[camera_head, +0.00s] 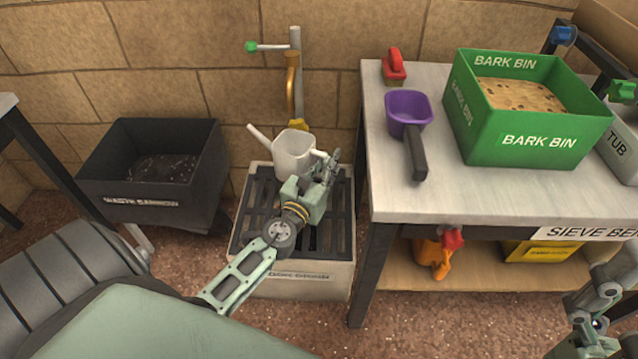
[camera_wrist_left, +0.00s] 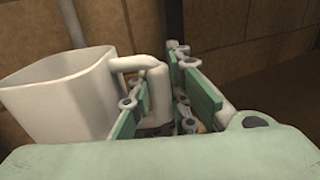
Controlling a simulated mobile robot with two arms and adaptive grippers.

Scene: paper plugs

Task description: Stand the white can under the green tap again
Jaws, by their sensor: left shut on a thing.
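The white can (camera_head: 293,154), a watering can with a long spout to the left, is upright at the back of the slatted drain box (camera_head: 262,200), below the tap (camera_head: 297,62). The tap has a green knob (camera_head: 251,47) and a brass spout (camera_head: 291,82). My left gripper (camera_head: 328,170) is shut on the can's handle at its right side. In the left wrist view the handle (camera_wrist_left: 153,78) is between the fingers, with the can's body (camera_wrist_left: 58,100) to the left. I cannot tell whether its base touches the slats.
A black waste barrow (camera_head: 205,175) stands left of the drain box. The bench (camera_head: 480,195) at right holds a purple scoop (camera_head: 406,108), a red-handled tool (camera_head: 394,68) and a green bark bin (camera_head: 530,140). The front slats are partly covered by my left arm. Part of my right arm shows at lower right.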

